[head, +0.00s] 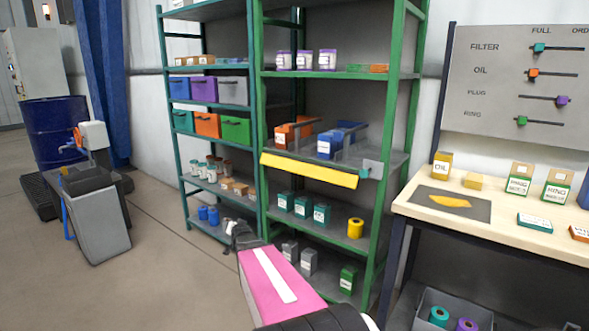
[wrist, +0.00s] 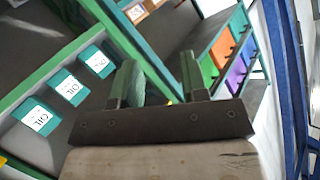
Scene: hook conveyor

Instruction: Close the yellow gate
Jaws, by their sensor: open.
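The yellow gate (head: 308,170) is a long flat yellow bar along the front of the green rack's middle shelf. It slopes slightly down to the right. Its right end is near a grey plate with a small teal block (head: 364,173); whether they touch is unclear. My gripper (head: 238,236) is below and left of the gate, in front of the lower shelves, and apart from it. In the wrist view my gripper (wrist: 160,85) is open, with nothing visibly held between its fingers. A small yellow patch there is too small to identify.
Orange and blue bins (head: 338,140) sit behind the gate. Teal oil boxes (head: 303,207) and a yellow roll (head: 355,228) are on the shelf below. A workbench (head: 500,222) stands to the right. A grey bin (head: 98,222) stands left, with open floor (head: 165,265) between.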

